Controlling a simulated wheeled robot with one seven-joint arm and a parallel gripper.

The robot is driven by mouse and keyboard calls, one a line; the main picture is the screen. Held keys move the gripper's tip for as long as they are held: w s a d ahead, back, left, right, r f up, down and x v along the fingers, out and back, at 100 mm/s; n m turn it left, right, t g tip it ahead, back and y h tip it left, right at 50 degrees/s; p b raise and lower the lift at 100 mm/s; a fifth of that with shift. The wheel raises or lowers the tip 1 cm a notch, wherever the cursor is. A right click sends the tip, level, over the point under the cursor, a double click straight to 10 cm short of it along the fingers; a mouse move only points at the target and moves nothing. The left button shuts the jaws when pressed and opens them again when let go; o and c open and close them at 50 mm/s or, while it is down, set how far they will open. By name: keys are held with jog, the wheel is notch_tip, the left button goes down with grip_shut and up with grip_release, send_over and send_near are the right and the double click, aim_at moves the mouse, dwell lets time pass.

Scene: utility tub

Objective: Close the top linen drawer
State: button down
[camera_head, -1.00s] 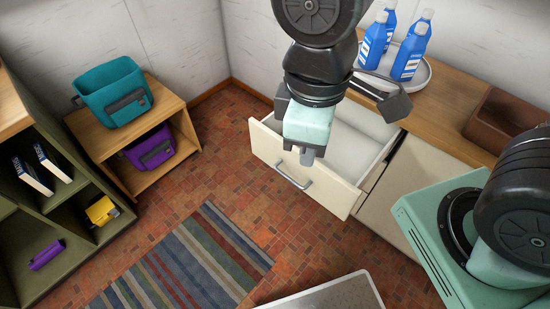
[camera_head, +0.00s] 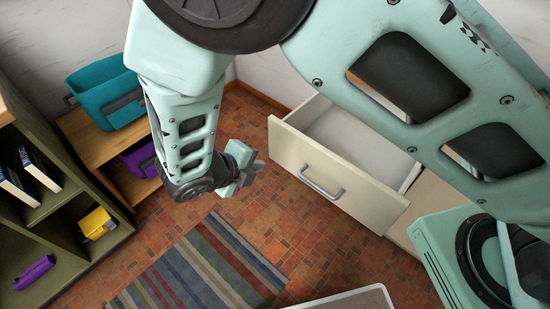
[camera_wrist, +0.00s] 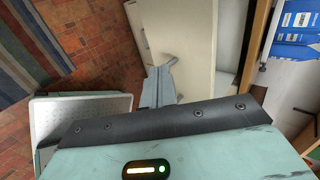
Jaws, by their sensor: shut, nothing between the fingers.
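The top linen drawer (camera_head: 335,185) stands pulled out from the cabinet, its cream front facing lower left. Its grey bar handle (camera_head: 320,185) is on the front, and the inside that shows looks empty. My gripper (camera_head: 260,167) is shut and empty, left of the drawer front and apart from it in the head view. In the wrist view my grey fingers (camera_wrist: 168,68) overlap a cream panel (camera_wrist: 190,40), which looks like the drawer front. I cannot tell there how large the gap is.
A teal bin (camera_head: 105,95) sits on a wooden stand at left, with a purple bin (camera_head: 140,158) below. A green shelf (camera_head: 60,225) is farther left. A striped rug (camera_head: 200,265) lies on the tiled floor. My arm hides the countertop in the head view.

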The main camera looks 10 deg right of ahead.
aim_at(292, 155)
jog(key=x, duration=0.4)
jog(key=d+r+x, duration=0.1)
jog(key=x, duration=0.6)
jog(key=shift+w+d+p, duration=0.3)
jog(key=shift+w+d, duration=0.1)
jog(key=shift+w, duration=0.15)
jog(key=shift+w+d, duration=0.3)
jog(key=shift+d, duration=0.05)
jog(key=shift+d, duration=0.1)
jog(key=w+d, duration=0.5)
jog(key=d, duration=0.3)
jog(key=w+d+p, duration=0.1)
jog(key=w+d, duration=0.5)
jog(key=d, duration=0.2)
jog(key=w+d+p, duration=0.1)
jog(key=w+d, duration=0.5)
jog(key=d, duration=0.2)
jog(key=shift+w, duration=0.25)
jog(key=shift+w+d+r, duration=0.15)
jog(key=shift+w+d, duration=0.1)
jog(key=shift+d, duration=0.15)
jog(key=shift+d, duration=0.1)
